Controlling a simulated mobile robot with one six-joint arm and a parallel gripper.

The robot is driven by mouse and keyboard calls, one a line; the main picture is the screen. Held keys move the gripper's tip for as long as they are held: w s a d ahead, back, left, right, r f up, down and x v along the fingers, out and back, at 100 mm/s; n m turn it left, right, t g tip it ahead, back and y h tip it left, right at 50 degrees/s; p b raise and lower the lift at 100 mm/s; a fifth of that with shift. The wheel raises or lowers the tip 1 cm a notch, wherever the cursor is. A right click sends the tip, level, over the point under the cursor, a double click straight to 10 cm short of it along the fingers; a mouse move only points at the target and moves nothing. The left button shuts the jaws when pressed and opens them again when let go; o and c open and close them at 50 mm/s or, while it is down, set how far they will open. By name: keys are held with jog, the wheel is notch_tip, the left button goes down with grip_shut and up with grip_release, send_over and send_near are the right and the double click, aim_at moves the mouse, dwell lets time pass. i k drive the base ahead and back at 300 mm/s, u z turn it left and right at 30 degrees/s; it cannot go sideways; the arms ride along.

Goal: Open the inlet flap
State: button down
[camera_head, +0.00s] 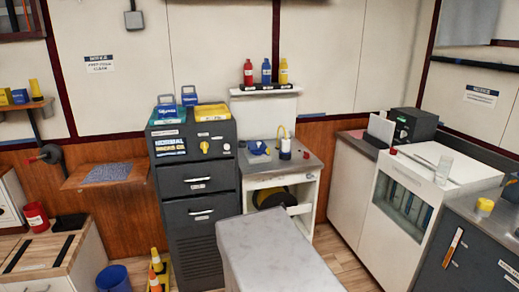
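I cannot tell for sure which part is the inlet flap. A dark grey cabinet (168,190) stands left of centre. It has an upper front panel with a pale handle (197,180) and a lower front panel with another pale handle (201,212). Both panels look closed. Above them are a yellow knob (204,147) and a sign reading "NORMAL" (171,146). Slatted vents run along the cabinet's lower front. My gripper is not in view.
A pale grey-topped block (265,245) fills the front centre, close to the cabinet's right side. A yellow cone (156,265) and blue bin (114,279) stand at its front left. White and dark counters (400,215) line the right. Wooden floor shows between.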

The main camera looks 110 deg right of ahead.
aim_at(257, 146)
jog(key=z, duration=0.4)
jog(key=i, duration=0.15)
jog(key=u, duration=0.6)
jog(key=k, duration=0.15)
jog(key=z, duration=3.2)
jog(key=i, duration=1)
